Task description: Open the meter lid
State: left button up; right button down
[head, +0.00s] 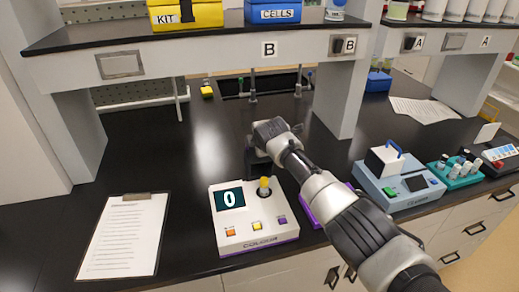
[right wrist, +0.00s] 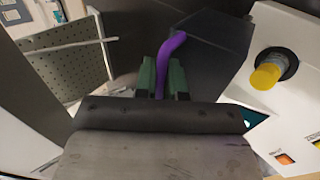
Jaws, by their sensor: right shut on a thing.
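The meter (head: 254,232) is a white box with a display reading 0, a yellow-topped piece (head: 264,186) in a dark round socket, and several coloured buttons. In the right wrist view, the meter (right wrist: 288,105) is at the right, with its socket uncovered. A dark flat panel, apparently the lid (right wrist: 215,55), is beside the socket. My right gripper (right wrist: 163,82) is shut on a curved purple handle (right wrist: 173,46) near this panel. In the head view my right arm reaches behind the meter and its fingertips are hidden. My left gripper is not in view.
A clipboard (head: 125,235) lies left of the meter. A blue-grey device (head: 398,185) and a teal rack (head: 455,172) stand to the right. A purple-edged thing (head: 312,212) is partly hidden by my arm. A shelf (head: 215,62) overhangs the back. Bench between clipboard and meter is clear.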

jog(key=shift+w+a, duration=0.1)
jog(key=shift+w, duration=0.15)
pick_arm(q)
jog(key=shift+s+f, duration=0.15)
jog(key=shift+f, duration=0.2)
pick_arm(e)
jog(key=shift+f+g, duration=0.1)
jog(key=shift+g, duration=0.2)
jog(key=c, duration=1.2)
grip_release()
jog(key=shift+c, duration=0.2)
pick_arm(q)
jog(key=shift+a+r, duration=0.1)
pick_arm(e)
jog(key=shift+s, duration=0.1)
jog(key=shift+v, duration=0.9)
pick_arm(q)
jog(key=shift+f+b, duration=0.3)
jog(key=shift+b, duration=0.15)
pick_arm(e)
jog(key=v, duration=0.9)
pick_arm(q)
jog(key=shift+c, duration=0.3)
